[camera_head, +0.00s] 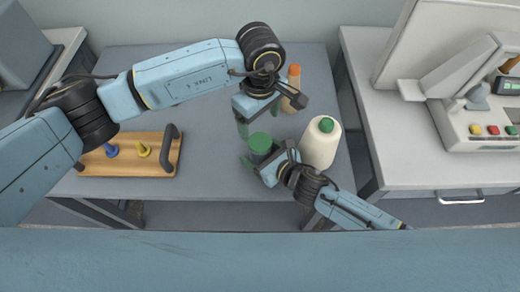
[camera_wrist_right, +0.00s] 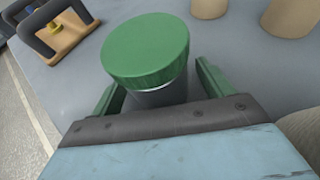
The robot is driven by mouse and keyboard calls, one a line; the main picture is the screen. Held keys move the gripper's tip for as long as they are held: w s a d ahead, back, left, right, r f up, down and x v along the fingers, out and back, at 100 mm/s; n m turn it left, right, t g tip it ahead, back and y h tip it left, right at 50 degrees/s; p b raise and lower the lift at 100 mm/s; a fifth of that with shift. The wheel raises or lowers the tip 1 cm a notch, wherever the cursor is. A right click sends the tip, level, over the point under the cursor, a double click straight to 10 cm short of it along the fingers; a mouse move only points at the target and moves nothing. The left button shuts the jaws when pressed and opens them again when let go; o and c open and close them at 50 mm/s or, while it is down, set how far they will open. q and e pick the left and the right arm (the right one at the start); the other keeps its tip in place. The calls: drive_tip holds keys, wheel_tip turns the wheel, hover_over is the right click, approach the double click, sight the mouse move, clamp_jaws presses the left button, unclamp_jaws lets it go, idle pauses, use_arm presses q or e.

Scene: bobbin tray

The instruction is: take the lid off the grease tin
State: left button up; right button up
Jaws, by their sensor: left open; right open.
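The grease tin is a dark grey can (camera_wrist_right: 160,96) with a ribbed green lid (camera_head: 260,142) seated on top. The lid (camera_wrist_right: 146,50) fills the middle of the right wrist view. My right gripper (camera_wrist_right: 160,90) is open, with one green finger on each side of the tin's body, below the lid; whether either touches is unclear. In the head view my right gripper (camera_head: 263,156) comes to the tin from the lower right. My left gripper (camera_head: 260,116) is open above and behind the tin, apart from the lid, pointing down.
A tan bottle with an orange cap (camera_head: 294,76) stands behind my left gripper. A wooden tray (camera_head: 100,166) with dark handles and coloured pegs lies at left. The table's front edge is near.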

sight(260, 142)
drive_tip(key=c, duration=1.4)
use_arm(q)
drive_tip(key=shift+c, duration=1)
use_arm(e)
clamp_jaws()
use_arm(q)
drive_tip(key=m, duration=0.4)
drive_tip(key=shift+d+r, duration=0.1)
drive_tip(key=shift+d, duration=0.05)
drive_tip(key=m, duration=0.4)
drive_tip(key=shift+m, duration=0.4)
drive_tip(key=shift+f, duration=4.1)
drive_tip(key=shift+c, duration=0.3)
